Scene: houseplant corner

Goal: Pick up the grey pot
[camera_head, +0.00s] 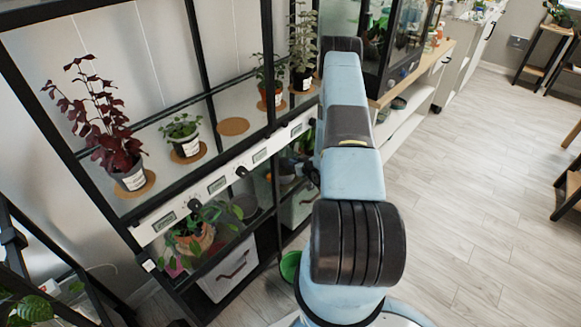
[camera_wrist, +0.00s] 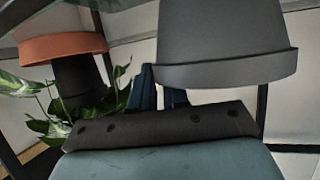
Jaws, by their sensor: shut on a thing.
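In the wrist view the grey pot (camera_wrist: 225,42) fills the upper right, with its wider rim band lowest in the picture. My gripper (camera_wrist: 160,92) shows its dark blue fingers at the left end of that rim. It is shut on the pot, though the pot hides part of the fingers.
An orange pot (camera_wrist: 62,46) with green leaves is left of the grey pot. The black shelf frame (camera_head: 205,70) has a white panel strip (camera_head: 218,184) and potted plants above. A white bin (camera_head: 230,272) stands below. Wooden floor (camera_head: 470,200) is clear at the right.

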